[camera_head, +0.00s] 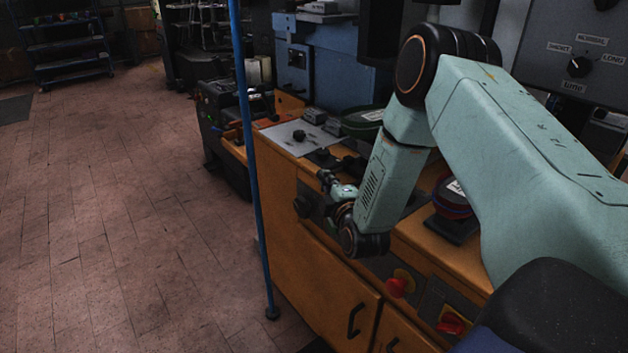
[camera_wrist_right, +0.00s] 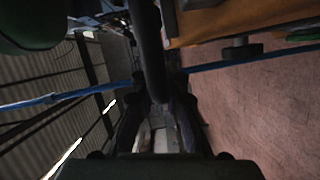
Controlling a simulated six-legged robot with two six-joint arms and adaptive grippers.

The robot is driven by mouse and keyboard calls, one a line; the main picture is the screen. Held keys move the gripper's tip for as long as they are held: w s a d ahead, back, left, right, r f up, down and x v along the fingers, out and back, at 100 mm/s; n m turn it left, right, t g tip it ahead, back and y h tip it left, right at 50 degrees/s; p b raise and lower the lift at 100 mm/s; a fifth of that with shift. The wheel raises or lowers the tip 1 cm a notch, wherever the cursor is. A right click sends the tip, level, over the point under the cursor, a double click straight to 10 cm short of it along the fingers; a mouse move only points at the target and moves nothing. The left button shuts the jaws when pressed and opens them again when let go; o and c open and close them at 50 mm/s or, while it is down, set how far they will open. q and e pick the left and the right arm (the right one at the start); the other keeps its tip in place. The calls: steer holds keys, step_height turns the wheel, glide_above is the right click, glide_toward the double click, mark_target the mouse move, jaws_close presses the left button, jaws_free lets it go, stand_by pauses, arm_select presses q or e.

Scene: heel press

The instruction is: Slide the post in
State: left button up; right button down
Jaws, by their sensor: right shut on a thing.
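My right gripper (camera_head: 330,182) hangs at the end of my pale green arm, close to the front upper edge of the orange machine cabinet (camera_head: 320,288). In the right wrist view the gripper (camera_wrist_right: 160,122) is shut on a dark, round post (camera_wrist_right: 150,55), which runs from between the fingers toward the top of the picture. The post's far end is not clear there. In the head view the post cannot be told apart from the dark parts around the gripper. Whether it touches the machine cannot be told. My left gripper is not in view.
A thin blue pole (camera_head: 246,150) stands upright left of the cabinet. Red knobs (camera_head: 401,284) are on the cabinet's front. A grey plate (camera_head: 298,138) with a black knob lies on top. A dial panel (camera_head: 578,67) is at upper right. The tiled floor at left is clear.

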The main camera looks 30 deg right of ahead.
mark_target(332, 169)
steer(key=d, duration=0.1)
steer(key=d+p, duration=0.1)
steer(key=d, duration=0.1)
steer(key=shift+w+d+r, duration=0.15)
steer(key=shift+w, duration=0.05)
steer(key=c, duration=1.4)
jaws_free()
steer(key=shift+o, duration=0.2)
steer(key=f+v, duration=0.1)
steer(key=v, duration=1.1)
steer(key=shift+r, duration=0.45)
